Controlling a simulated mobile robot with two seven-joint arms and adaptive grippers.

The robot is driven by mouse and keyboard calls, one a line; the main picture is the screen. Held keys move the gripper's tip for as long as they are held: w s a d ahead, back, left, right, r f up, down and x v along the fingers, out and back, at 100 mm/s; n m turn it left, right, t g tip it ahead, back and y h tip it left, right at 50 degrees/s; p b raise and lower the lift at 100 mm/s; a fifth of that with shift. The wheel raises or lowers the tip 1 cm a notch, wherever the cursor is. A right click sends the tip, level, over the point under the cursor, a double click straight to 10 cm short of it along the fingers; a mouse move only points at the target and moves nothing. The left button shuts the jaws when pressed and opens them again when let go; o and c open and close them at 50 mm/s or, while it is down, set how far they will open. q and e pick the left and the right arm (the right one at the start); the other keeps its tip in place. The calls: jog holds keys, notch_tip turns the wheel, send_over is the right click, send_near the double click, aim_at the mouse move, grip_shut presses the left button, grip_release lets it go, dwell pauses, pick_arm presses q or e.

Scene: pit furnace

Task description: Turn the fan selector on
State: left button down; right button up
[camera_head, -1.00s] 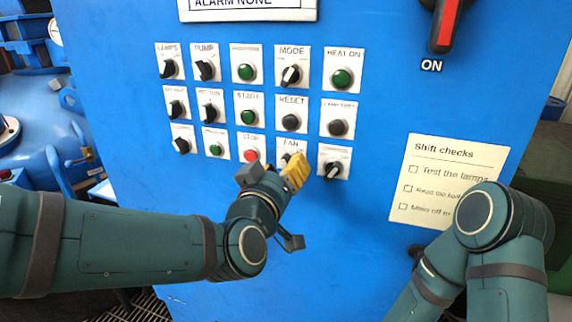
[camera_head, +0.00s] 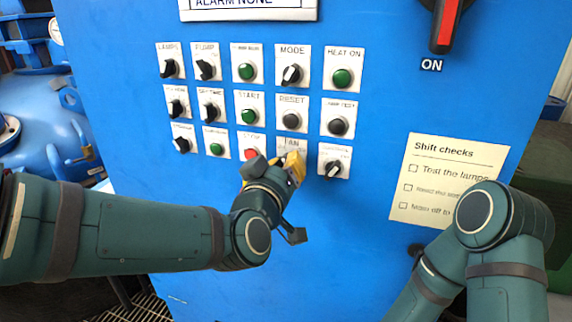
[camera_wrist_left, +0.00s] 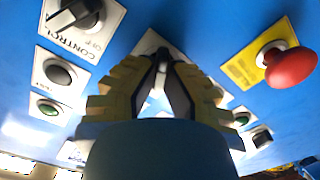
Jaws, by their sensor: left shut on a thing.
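The fan selector's white label plate (camera_head: 293,145) is in the bottom row of the blue panel in the head view, between the red stop button and another black selector. My left gripper (camera_head: 292,166) is in front of this plate and hides the knob from the head camera. In the left wrist view, the yellow-padded fingers of the left gripper (camera_wrist_left: 162,88) are closed around a dark knob (camera_wrist_left: 162,62), one finger on each side. The knob's exact angle is hard to read there. My right arm shows at the right of the head view, but its gripper does not.
The red stop button (camera_head: 252,154) is close to the left gripper. A black selector (camera_head: 333,168) is just right of it. A red mushroom button (camera_wrist_left: 290,68) on a yellow plate shows in the wrist view. A shift checks sheet (camera_head: 447,180) hangs at the right.

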pick_arm(q)
jog(key=m+p, duration=0.1)
jog(key=m, duration=0.5)
jog(key=m+p, duration=0.1)
jog(key=m, duration=0.4)
jog(key=shift+d+m, duration=0.2)
jog(key=shift+m, duration=0.2)
dwell(0.4)
jog(key=c, duration=1)
grip_release()
jog(key=shift+s, duration=0.1)
jog(key=v, duration=0.7)
jog(key=shift+s, duration=0.15)
